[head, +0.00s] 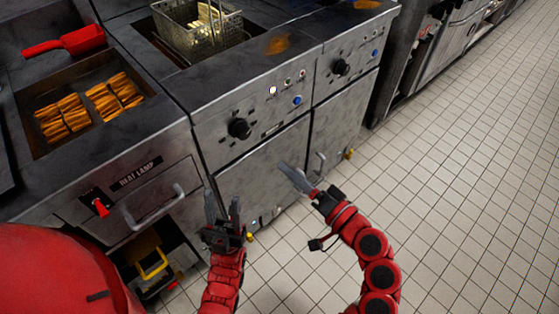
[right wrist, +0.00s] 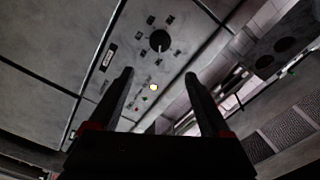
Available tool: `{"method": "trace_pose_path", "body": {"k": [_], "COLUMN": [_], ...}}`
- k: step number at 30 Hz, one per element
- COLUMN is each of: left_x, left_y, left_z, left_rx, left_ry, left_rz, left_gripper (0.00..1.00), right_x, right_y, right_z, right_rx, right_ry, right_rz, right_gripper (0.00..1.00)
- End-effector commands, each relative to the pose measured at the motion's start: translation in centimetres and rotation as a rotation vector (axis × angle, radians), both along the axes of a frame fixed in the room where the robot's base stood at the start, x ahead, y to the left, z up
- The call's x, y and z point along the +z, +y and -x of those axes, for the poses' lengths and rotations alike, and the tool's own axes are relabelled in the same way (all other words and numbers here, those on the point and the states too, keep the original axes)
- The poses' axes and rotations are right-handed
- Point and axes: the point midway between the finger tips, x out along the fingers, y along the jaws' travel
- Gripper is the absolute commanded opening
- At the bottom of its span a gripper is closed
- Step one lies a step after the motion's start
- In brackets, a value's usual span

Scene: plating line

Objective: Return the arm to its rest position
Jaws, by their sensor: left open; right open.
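My left gripper (head: 222,206) points up toward the fryer front in the head view, its two fingers apart with nothing between them. My right gripper (head: 299,178) is to its right, in front of the fryer's lower doors, on a curved red arm. The right wrist view shows the right gripper's two dark fingers (right wrist: 159,78) apart and empty, with the fryer panel (right wrist: 90,45) and a knob (right wrist: 159,40) beyond them.
A fryer with a wire basket (head: 190,36) stands ahead. The heat lamp station (head: 137,172) at left holds fries (head: 62,120) and a red scoop (head: 70,40). A yellow-handled bin (head: 152,262) sits below. Tiled floor (head: 460,180) at right is clear.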

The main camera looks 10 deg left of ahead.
Motion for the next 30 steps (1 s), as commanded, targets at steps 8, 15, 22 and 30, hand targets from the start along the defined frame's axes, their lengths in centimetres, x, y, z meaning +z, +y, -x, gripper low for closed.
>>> {"method": "trace_pose_path", "body": {"k": [8, 15, 22, 30], "left_x": [0.0, 0.0, 0.0, 0.0], "left_y": [0.0, 0.0, 0.0, 0.0], "left_z": [0.0, 0.0, 0.0, 0.0], "left_rx": [0.000, 0.000, 0.000, 0.000], "left_ry": [0.000, 0.000, 0.000, 0.000], "left_rz": [0.000, 0.000, 0.000, 0.000], "left_gripper": [0.50, 0.50, 0.50, 0.50], "right_x": [0.0, 0.0, -0.3, -5.0], "right_y": [-0.6, -0.6, -1.0, -9.3], "right_z": [0.6, 0.5, -0.1, -7.7], "right_rx": [0.001, 0.000, -0.027, -0.477], "right_ry": [-0.001, -0.002, 0.004, 0.010], "right_rz": [0.002, 0.001, -0.001, 0.021], "right_gripper": [0.82, 0.82, 0.82, 0.82]}}
